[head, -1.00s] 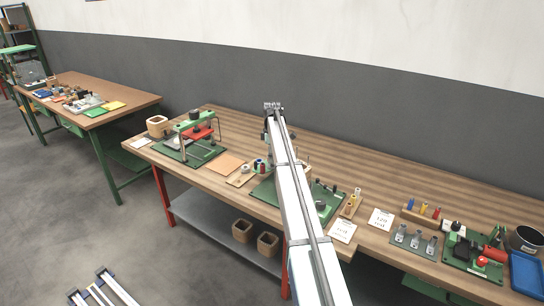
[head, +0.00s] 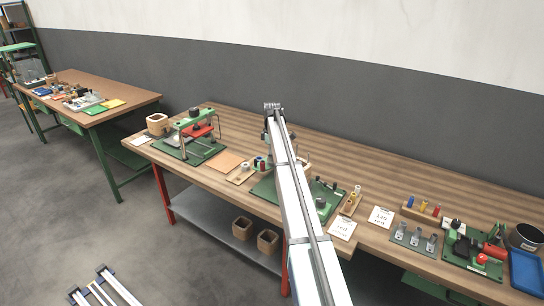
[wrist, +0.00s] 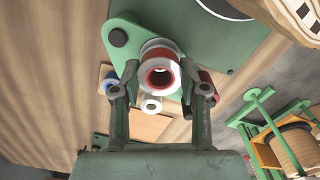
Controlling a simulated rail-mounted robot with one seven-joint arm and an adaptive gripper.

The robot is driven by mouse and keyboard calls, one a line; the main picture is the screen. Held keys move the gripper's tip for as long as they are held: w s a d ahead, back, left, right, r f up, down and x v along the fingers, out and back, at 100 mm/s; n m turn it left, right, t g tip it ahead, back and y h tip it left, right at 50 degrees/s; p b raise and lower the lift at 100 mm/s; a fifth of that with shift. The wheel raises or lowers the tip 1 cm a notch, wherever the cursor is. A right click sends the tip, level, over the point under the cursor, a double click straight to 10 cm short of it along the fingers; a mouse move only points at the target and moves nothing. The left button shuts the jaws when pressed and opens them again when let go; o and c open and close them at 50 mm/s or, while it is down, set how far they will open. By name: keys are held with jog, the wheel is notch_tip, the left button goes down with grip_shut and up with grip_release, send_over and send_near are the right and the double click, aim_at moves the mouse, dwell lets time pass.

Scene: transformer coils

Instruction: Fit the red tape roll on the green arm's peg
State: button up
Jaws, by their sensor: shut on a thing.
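In the wrist view my gripper (wrist: 159,84) has one finger on each side of a roll with a red ring and white rim, the red tape roll (wrist: 160,64), and is shut on it. The roll's open bore faces the camera. Just behind it is a green plate-like part (wrist: 185,38) with a rounded end and a dark round knob (wrist: 118,38), which I take to be the green arm. The peg is hidden or cannot be told apart, so I cannot tell whether the roll is around it. In the head view my arm hides the gripper and the roll.
A blue roll (wrist: 108,82) and a white roll (wrist: 151,105) sit beyond the fingers. Bare bench top lies behind.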

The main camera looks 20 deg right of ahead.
jog(key=shift+f, duration=0.2)
jog(key=shift+f, duration=0.3)
jog(key=o, duration=1)
jog(key=shift+c, duration=0.2)
jog(key=o, duration=0.4)
jog(key=shift+r, duration=0.15)
